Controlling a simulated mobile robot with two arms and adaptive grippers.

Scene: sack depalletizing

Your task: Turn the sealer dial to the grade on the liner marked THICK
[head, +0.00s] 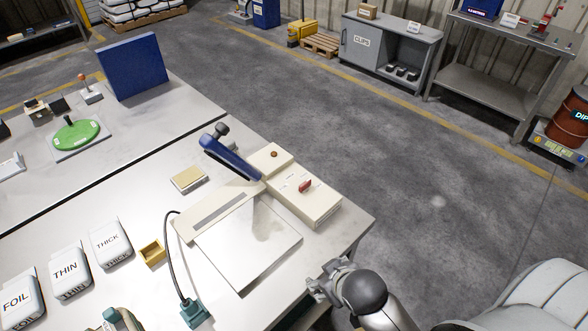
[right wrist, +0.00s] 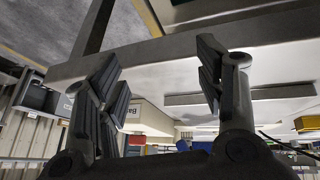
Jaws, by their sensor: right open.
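The sealer (head: 240,205) stands on the table with its blue lever arm (head: 228,157) raised at a slant. Its red dial (head: 305,186) sits on the cream control box at the right; its markings are too small to read. Three white packs labelled FOIL (head: 18,300), THIN (head: 67,270) and THICK (head: 109,243) lie at the left front. My right gripper (head: 325,283) is at the table's front right edge, below and apart from the dial. In the right wrist view its fingers (right wrist: 160,90) are spread with nothing between them.
A cable runs from the sealer to a teal block (head: 194,312). A small yellow box (head: 152,252) and a tan pad (head: 188,179) lie nearby. A green disc (head: 76,133) and blue panel (head: 133,67) are further back.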

